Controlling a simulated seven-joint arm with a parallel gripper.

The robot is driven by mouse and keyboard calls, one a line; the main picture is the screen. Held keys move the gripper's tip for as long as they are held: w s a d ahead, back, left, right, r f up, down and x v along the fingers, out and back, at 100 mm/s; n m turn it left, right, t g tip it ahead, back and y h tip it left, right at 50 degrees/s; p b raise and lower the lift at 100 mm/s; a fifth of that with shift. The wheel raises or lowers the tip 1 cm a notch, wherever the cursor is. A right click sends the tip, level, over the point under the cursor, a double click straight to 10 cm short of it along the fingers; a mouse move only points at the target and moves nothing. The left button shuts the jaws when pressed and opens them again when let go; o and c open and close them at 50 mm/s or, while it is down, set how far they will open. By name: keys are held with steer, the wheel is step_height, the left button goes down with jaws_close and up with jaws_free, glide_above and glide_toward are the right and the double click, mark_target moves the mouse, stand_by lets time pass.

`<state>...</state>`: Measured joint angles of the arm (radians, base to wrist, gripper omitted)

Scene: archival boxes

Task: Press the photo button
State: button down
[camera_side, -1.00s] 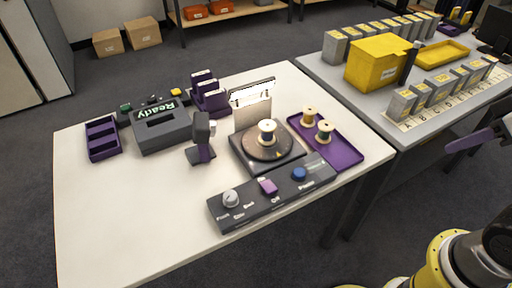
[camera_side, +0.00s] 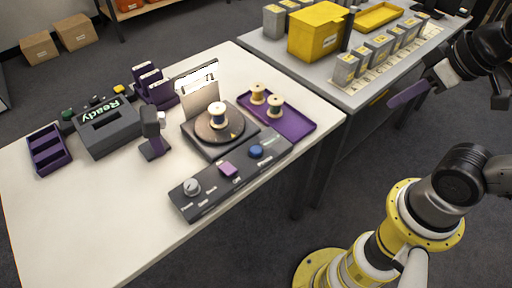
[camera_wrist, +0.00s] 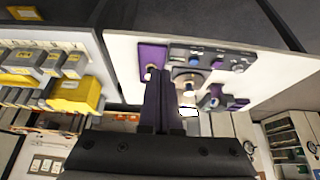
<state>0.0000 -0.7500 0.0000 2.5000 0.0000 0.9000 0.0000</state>
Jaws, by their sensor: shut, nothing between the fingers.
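The dark control panel (camera_side: 232,176) lies along the white table's front edge. It carries a blue button (camera_side: 256,151) beside a label that appears to read Photo, a purple button (camera_side: 228,168) and a pale knob (camera_side: 192,187). My gripper (camera_side: 392,104) has purple fingers, shut and empty, in the air to the right of the white table and well apart from the panel. In the wrist view my shut fingers (camera_wrist: 160,76) point toward the white table, and the panel (camera_wrist: 220,58) with the blue button (camera_wrist: 194,59) shows beyond them.
Behind the panel are a turntable (camera_side: 199,130) bearing a spool (camera_side: 218,113) and a purple tray (camera_side: 298,127) with two spools. A device (camera_side: 108,130) reading Ready stands left. A grey table (camera_side: 270,50) holds a yellow box (camera_side: 318,38) and grey boxes.

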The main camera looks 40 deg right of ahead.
steer(key=w+a+r+m, duration=0.1)
steer(key=w+r, duration=0.5)
steer(key=w, duration=0.1)
steer(key=n+g, duration=0.1)
steer(key=g, duration=0.6)
glide_above(256, 149)
steer(key=w, duration=0.2)
step_height(256, 149, down, 15)
steer(key=shift+d+f, duration=0.15)
steer(key=shift+f, duration=0.05)
steer(key=shift+f, duration=0.1)
steer(key=f, duration=0.4)
steer(key=s+f, duration=0.1)
steer(key=f, duration=0.8)
steer(key=shift+s+f, duration=0.25)
steer(key=shift+f, duration=0.15)
